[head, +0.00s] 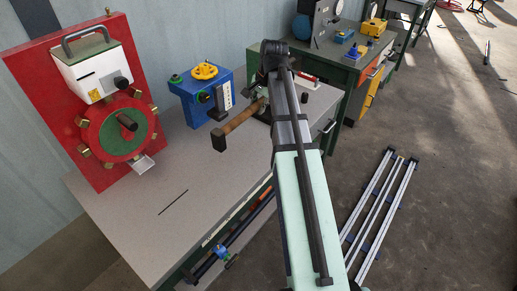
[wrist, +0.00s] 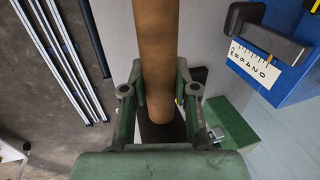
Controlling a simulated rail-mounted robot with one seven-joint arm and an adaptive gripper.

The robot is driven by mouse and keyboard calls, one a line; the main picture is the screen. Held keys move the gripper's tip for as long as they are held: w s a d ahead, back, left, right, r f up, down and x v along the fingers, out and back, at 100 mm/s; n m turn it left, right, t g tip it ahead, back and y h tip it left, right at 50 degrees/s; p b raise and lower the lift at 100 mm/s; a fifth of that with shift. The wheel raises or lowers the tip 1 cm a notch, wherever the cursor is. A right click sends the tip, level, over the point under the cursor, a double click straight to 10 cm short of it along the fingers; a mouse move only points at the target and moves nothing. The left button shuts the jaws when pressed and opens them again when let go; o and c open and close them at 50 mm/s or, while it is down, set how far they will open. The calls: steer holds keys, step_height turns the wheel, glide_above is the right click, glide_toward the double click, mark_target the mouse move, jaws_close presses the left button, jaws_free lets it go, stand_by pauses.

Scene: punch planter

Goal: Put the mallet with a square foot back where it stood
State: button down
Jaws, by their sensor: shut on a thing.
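The mallet (head: 240,119) has a brown, rounded wooden handle and a dark square end at its lower left in the head view. It is tilted and looks held above the grey bench top (head: 140,205). In the wrist view the brown handle (wrist: 156,45) runs up from between the two fingers of my gripper (wrist: 160,92), which is shut on it. A dark patch shows beyond the handle's near end. In the head view my gripper is largely hidden behind my arm. I cannot tell which spot the mallet stood on.
A blue box with a yellow handwheel (head: 204,71) stands close behind the mallet; its scale (wrist: 266,64) shows in the wrist view. A red panel (head: 55,95) with a white machine is at the left. A thin dark slot (head: 173,201) marks the otherwise clear front bench.

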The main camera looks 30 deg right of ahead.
steer(key=shift+d+m, duration=0.15)
steer(key=shift+m, duration=0.15)
step_height(320, 180, down, 20)
steer(key=p, duration=0.3)
steer(key=shift+r, duration=0.2)
stand_by(0.7)
steer(key=shift+f, duration=0.1)
steer(key=c, duration=0.9)
jaws_free()
steer(key=shift+f, duration=0.2)
